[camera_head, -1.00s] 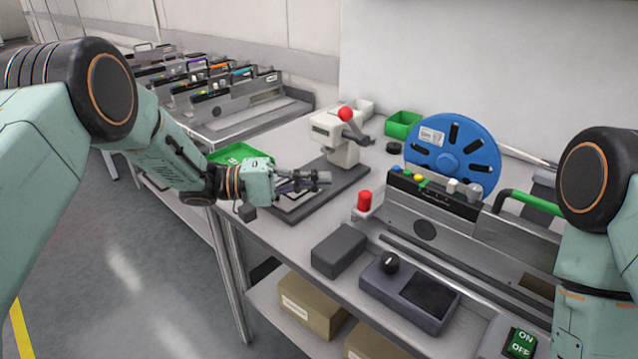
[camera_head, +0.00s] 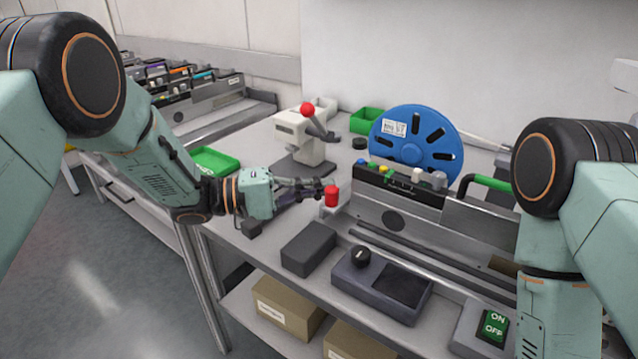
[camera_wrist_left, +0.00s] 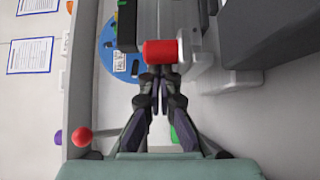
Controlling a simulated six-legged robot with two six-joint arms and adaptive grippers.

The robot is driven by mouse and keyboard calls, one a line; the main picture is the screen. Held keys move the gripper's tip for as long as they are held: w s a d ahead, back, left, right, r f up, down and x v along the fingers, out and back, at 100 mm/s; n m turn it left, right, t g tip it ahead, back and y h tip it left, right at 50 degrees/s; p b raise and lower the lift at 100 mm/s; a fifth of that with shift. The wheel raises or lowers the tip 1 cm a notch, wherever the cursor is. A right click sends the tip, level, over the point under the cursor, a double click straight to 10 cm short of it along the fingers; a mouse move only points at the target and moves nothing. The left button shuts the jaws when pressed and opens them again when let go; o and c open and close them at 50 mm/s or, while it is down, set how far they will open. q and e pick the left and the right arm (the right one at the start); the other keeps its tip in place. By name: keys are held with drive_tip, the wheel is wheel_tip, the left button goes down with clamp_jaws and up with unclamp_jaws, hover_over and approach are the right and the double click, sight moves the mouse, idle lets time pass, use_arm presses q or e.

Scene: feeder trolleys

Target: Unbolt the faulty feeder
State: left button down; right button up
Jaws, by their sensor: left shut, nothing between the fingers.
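The feeder (camera_head: 400,222) is a long grey metal unit on the bench, with a black top strip, coloured buttons and a green handle (camera_head: 488,183). A red knob (camera_head: 331,197) stands at its left end. My left gripper (camera_head: 316,187) is shut and empty, with its fingertips right beside the knob. In the left wrist view, the red knob (camera_wrist_left: 160,51) lies just past the closed fingertips (camera_wrist_left: 159,82); I cannot tell whether they touch. My right arm is at the right edge, but its gripper is out of the picture.
A blue reel (camera_head: 416,144) stands behind the feeder. A white press with a red ball handle (camera_head: 308,109) is to its left. A dark box (camera_head: 309,249), a control box (camera_head: 381,285) and an ON/OFF switch (camera_head: 492,328) sit in front. A trolley of feeders (camera_head: 225,116) stands back left.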

use_arm(q)
drive_tip(key=shift+a, duration=0.1)
drive_tip(key=shift+s+a+r+p, duration=0.1)
drive_tip(key=shift+s+a+p, duration=0.2)
drive_tip(key=shift+p, duration=0.25)
drive_tip(key=s+a+p, duration=0.1)
drive_tip(key=s+p, duration=0.1)
drive_tip(key=s+a+p, duration=0.3)
drive_tip(key=s+p, duration=0.1)
drive_tip(key=shift+s+a, duration=0.15)
drive_tip(key=shift+s, duration=0.2)
drive_tip(key=shift+s+a+p, duration=0.35)
drive_tip(key=shift+s+p, duration=0.2)
drive_tip(key=shift+s, duration=0.05)
